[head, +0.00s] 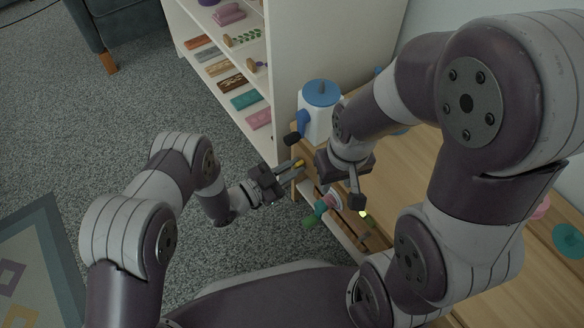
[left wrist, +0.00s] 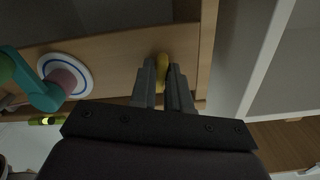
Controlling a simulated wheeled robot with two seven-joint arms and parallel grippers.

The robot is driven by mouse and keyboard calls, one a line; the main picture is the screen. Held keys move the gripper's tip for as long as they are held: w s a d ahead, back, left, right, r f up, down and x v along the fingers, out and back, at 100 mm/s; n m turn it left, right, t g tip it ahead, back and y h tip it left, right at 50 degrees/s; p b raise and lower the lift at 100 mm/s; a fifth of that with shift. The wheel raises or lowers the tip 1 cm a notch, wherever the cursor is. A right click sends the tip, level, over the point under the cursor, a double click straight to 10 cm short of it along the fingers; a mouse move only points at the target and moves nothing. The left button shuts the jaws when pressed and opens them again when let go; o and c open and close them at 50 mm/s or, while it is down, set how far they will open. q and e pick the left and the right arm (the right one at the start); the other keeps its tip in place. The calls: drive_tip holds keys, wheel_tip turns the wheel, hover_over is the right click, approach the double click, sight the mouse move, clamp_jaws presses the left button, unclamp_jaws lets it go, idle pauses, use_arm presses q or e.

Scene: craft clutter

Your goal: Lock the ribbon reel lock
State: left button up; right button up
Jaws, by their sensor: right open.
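A small yellow piece (left wrist: 162,66), which looks like the lock, stands out from the wooden front below the desk top. It also shows in the head view (head: 299,164). My left gripper (head: 293,166) reaches it from the left, with a finger on each side. In the left wrist view the fingers (left wrist: 163,78) lie close against it, and its far end shows beyond them. A teal crank (left wrist: 37,92) with a pink centre and a white, blue-ringed disc (left wrist: 84,64) is beside it, perhaps the reel. My right gripper (head: 347,200) is open above the crank side, its fingers partly hidden.
A white shelf unit (head: 284,75) with several coloured items stands just behind my left gripper. A white canister with a blue lid (head: 320,93) stands at the desk's back corner. The wooden desk top (head: 400,180) is largely covered by my right arm.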

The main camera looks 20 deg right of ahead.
use_arm(q)
clamp_jaws()
drive_tip(key=m+p, duration=0.1)
drive_tip(key=m, duration=0.2)
drive_tip(key=m+p, duration=0.1)
drive_tip(key=m, duration=0.2)
drive_tip(key=shift+m, duration=0.3)
drive_tip(key=m+p, duration=0.1)
drive_tip(key=m, duration=0.3)
drive_tip(key=shift+m, duration=1.8)
drive_tip(key=shift+f+m+p, duration=0.1)
drive_tip(key=shift+m+p, duration=0.2)
